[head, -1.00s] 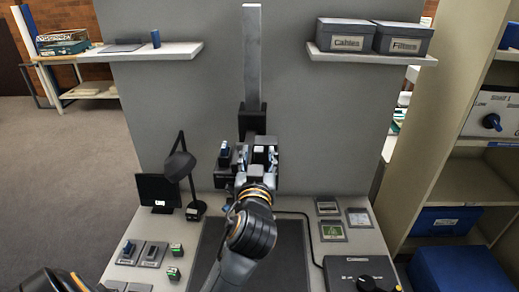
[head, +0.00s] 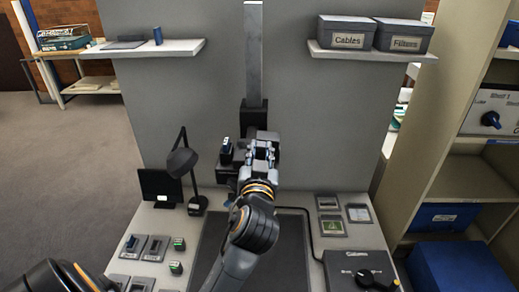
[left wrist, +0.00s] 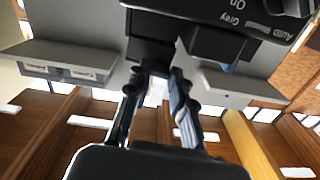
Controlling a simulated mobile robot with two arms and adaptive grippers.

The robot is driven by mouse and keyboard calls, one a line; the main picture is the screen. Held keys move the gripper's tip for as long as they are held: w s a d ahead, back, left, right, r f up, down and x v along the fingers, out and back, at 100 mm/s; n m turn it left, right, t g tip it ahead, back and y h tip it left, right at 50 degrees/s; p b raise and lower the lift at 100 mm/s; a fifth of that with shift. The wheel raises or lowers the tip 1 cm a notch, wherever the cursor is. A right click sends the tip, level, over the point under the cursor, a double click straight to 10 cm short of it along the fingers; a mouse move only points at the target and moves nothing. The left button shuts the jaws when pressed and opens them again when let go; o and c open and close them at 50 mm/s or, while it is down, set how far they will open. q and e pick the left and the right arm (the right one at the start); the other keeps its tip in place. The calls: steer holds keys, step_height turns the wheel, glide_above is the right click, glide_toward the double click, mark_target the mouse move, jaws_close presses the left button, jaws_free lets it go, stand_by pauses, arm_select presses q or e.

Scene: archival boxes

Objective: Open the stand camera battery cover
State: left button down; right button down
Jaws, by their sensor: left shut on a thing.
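The stand camera (head: 226,157) is a dark unit on the grey upright column (head: 254,60) behind the desk, partly hidden by my left gripper. My left gripper (head: 262,150) reaches up to its front. In the left wrist view the camera body (left wrist: 212,14) is at the top, with upside-down lettering such as "On", "Grey" and "Auto". There the fingers of my left gripper (left wrist: 154,72) are shut on a small dark part of the camera, apparently the battery cover (left wrist: 150,50). The fingers hide much of the part, and I cannot tell whether it is open. My right gripper is not in view.
A desk lamp (head: 182,160) and small monitor (head: 160,187) stand left of the camera. Small cards and boxes lie on both sides of the dark mat (head: 285,250). A black control box (head: 358,270) sits front right. Shelves (head: 160,48) hang above; shelving stands at right.

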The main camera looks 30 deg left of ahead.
mark_target(277, 142)
arm_select(q)
steer(key=d+r+m+p, duration=0.1)
steer(key=m+p, duration=0.1)
steer(key=m, duration=0.1)
steer(key=w+d+m+p, duration=0.1)
steer(key=m+p, duration=0.2)
steer(key=w+d+r+m+p, duration=0.1)
steer(key=m+p, duration=0.2)
steer(key=shift+d+r+m, duration=0.1)
steer(key=shift+r+m, duration=0.25)
steer(key=shift+m, duration=0.05)
steer(key=shift+w+d+f+m+p, duration=0.35)
steer(key=shift+d+m+p, duration=0.35)
steer(key=shift+m, duration=0.95)
steer(key=shift+w+d+f+m+p, duration=0.15)
steer(key=shift+w+d+m+p, duration=0.55)
steer(key=shift+m, duration=1)
steer(key=shift+w+d+f+m+p, duration=0.1)
steer(key=shift+d+f+m+p, duration=0.25)
steer(key=shift+m+p, duration=1)
steer(key=shift+d+m+b, duration=0.15)
steer(key=shift+m+b, duration=0.15)
